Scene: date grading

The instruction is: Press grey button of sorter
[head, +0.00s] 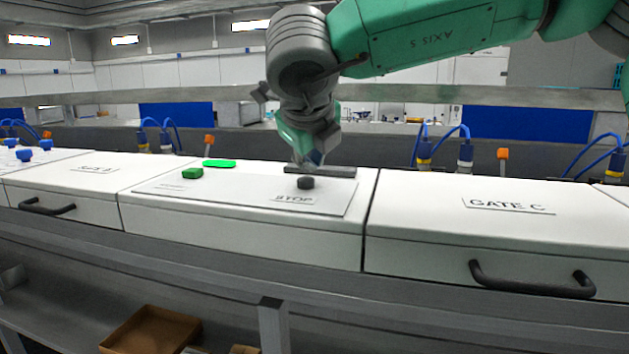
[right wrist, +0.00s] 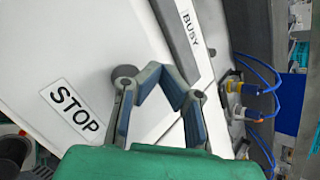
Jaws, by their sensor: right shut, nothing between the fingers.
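The grey button (head: 305,182) is a dark round knob on the sorter's white panel (head: 250,190), just behind the STOP label (head: 293,199). In the right wrist view the button (right wrist: 124,73) shows beside the left finger, near the STOP label (right wrist: 70,109). My right gripper (head: 313,158) points down above the panel, just behind the button in the head view. Its fingers are shut and empty; they also show in the right wrist view (right wrist: 170,85). Whether a finger touches the button cannot be told. My left gripper is out of view.
A green button (head: 192,173) and a bright green strip (head: 219,162) are on the panel's left. A grey bar (head: 340,171) lies behind the grey button. The GATE C lid (head: 510,230) with a black handle (head: 531,280) is at right. Blue hoses (head: 440,134) stand behind.

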